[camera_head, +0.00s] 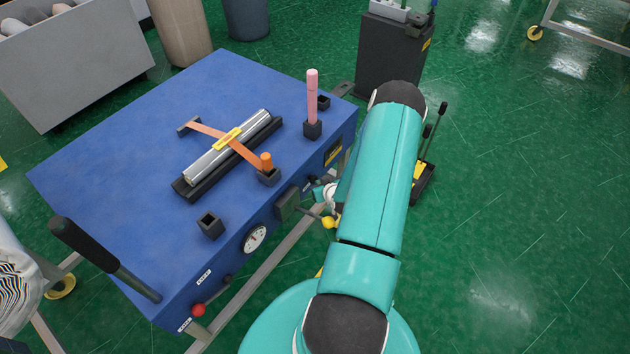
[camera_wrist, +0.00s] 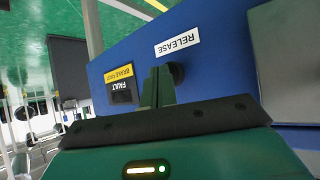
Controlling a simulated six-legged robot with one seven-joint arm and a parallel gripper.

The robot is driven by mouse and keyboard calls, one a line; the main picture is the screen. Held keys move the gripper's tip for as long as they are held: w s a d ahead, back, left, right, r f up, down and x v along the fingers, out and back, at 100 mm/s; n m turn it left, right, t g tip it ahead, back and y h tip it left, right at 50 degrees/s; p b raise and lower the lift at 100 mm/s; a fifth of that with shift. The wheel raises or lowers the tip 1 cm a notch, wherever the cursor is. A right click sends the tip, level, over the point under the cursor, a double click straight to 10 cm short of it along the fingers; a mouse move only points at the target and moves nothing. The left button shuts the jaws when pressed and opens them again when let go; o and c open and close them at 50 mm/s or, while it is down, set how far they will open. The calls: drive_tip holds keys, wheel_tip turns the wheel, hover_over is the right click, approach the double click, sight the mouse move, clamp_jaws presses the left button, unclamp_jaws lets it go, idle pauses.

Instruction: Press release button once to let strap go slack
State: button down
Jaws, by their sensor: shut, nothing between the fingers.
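An orange strap (camera_head: 246,152) runs over a silvery roll (camera_head: 205,163) on the blue bench, with a yellow piece on its middle. The strap looks straight and flat. In the wrist view, a round black button (camera_wrist: 178,71) sits on the blue front panel beside a white RELEASE label (camera_wrist: 178,43). My gripper (camera_wrist: 158,72) is shut and empty, its fingertips just left of the button and partly overlapping it. I cannot tell whether they touch. In the head view, my gripper (camera_head: 318,192) is at the bench's front face; the RELEASE button cannot be made out there.
The blue bench front (camera_head: 170,316) also carries a gauge (camera_head: 254,238), a red knob (camera_head: 198,310) and a dark box (camera_head: 287,204). A pink post (camera_head: 312,88) stands on the bench. A yellow ball-ended lever (camera_head: 328,222) is close below my gripper.

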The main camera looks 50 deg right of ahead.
drive_tip(key=shift+w, duration=0.75)
idle(0.5)
idle(0.3)
drive_tip(key=shift+s, duration=1.3)
drive_tip(key=s, duration=0.5)
drive_tip(key=shift+d, duration=0.3)
